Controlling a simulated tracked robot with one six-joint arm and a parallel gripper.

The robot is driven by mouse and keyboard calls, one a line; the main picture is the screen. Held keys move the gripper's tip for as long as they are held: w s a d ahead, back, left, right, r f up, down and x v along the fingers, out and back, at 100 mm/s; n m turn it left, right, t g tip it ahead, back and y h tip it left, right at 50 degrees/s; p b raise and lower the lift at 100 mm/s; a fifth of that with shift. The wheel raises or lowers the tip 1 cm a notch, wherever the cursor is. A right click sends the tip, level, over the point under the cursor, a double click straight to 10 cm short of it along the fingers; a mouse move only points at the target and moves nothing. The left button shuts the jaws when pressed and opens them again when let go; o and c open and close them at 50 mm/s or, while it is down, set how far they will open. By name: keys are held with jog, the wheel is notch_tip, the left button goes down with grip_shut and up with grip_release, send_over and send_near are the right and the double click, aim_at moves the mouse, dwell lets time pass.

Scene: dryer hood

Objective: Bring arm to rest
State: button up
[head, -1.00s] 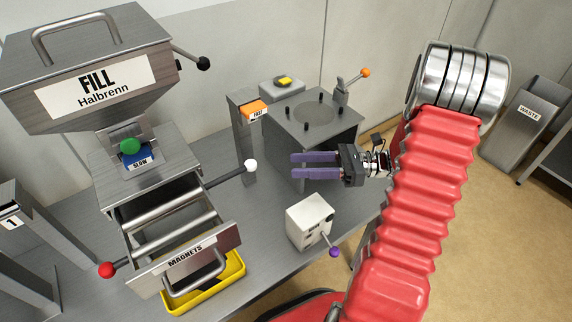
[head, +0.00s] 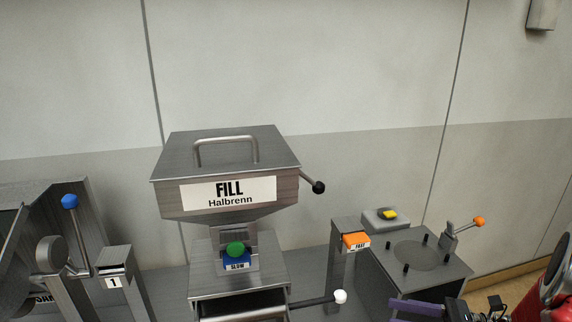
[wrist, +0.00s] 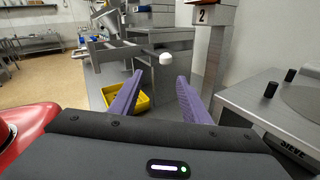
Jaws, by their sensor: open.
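My gripper (wrist: 158,100) has two purple fingers, spread apart with nothing between them in the wrist view. In the head view only part of a purple finger (head: 418,307) shows at the bottom edge, in front of the grey box with the round top plate. My red arm (head: 550,292) is mostly cut off at the lower right. In the wrist view the yellow tray (wrist: 140,103) and the white-knobbed lever (wrist: 167,58) lie beyond the fingers, apart from them.
The FILL hopper (head: 228,180) stands mid-picture. The sieve box (head: 420,265) with upright pegs is close to the fingers, and shows at right in the wrist view. Open floor (wrist: 40,75) lies at left in the wrist view.

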jog(key=s+a+r+n+g+h, duration=0.4)
jog(key=s+a+n+g+h, duration=0.3)
jog(key=s+a+n+h, duration=0.55)
notch_tip(320, 180, up, 7)
jog(key=a+n+t+h, duration=0.1)
jog(key=n+t+h, duration=0.2)
jog(key=n, duration=0.9)
jog(key=t, duration=0.2)
jog(key=shift+w+a+f+t+h, duration=0.15)
jog(key=shift+w+a+t+h, duration=0.1)
jog(key=shift+t+h, duration=0.15)
